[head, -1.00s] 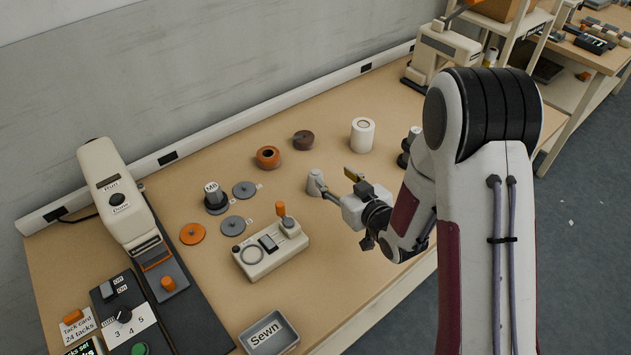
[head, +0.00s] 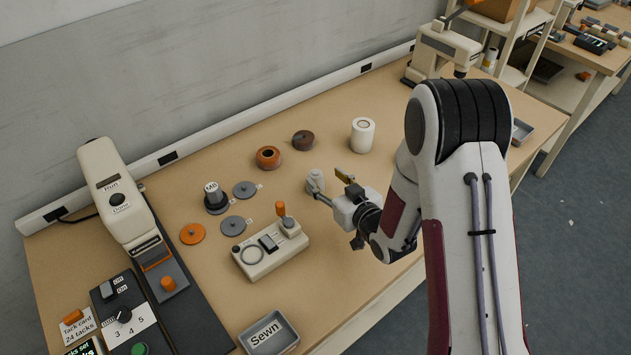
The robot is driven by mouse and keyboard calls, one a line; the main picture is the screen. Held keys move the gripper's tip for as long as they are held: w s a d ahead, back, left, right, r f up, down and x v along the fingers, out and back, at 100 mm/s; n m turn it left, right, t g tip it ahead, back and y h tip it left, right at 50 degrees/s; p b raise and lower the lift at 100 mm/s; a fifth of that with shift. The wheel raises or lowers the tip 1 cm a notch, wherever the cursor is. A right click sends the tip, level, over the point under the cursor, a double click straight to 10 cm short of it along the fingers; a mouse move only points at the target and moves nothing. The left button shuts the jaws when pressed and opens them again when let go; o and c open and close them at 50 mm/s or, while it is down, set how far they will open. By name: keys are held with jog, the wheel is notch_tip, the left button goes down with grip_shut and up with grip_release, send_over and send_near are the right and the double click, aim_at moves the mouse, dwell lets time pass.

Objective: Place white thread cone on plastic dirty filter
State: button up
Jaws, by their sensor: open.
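A small pale, cone-like piece (head: 315,178) stands on the table in the head view; it may be the white thread cone. My gripper (head: 328,184) is open, its fingers pointing left toward this piece and close to it. I cannot tell whether they touch it. A larger white roll (head: 362,135) with a hole in its top stands upright farther back. I cannot tell which thing is the plastic dirty filter; flat grey discs (head: 233,226) and an orange disc (head: 192,234) lie to the left.
A beige device with an orange lever (head: 270,250) stands left of my gripper. An orange ring roll (head: 268,157) and a brown roll (head: 303,140) lie behind. A tray marked "Sewn" (head: 270,333) is at the front. A tall beige machine (head: 118,195) stands left.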

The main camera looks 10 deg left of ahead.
aim_at(317, 175)
jog(key=shift+w+a+f, duration=0.1)
jog(key=shift+w+a, duration=0.05)
jog(key=shift+w, duration=0.05)
dwell(0.3)
jog(key=shift+w+a+f, duration=0.3)
jog(key=shift+w+a, duration=0.15)
jog(key=shift+a, duration=0.05)
jog(key=shift+w+a+f, duration=0.25)
jog(key=shift+w+a, duration=0.15)
jog(key=shift+a, duration=0.1)
jog(key=shift+x, duration=1.25)
grip_shut()
jog(key=shift+r, duration=0.15)
jog(key=shift+r, duration=4.85)
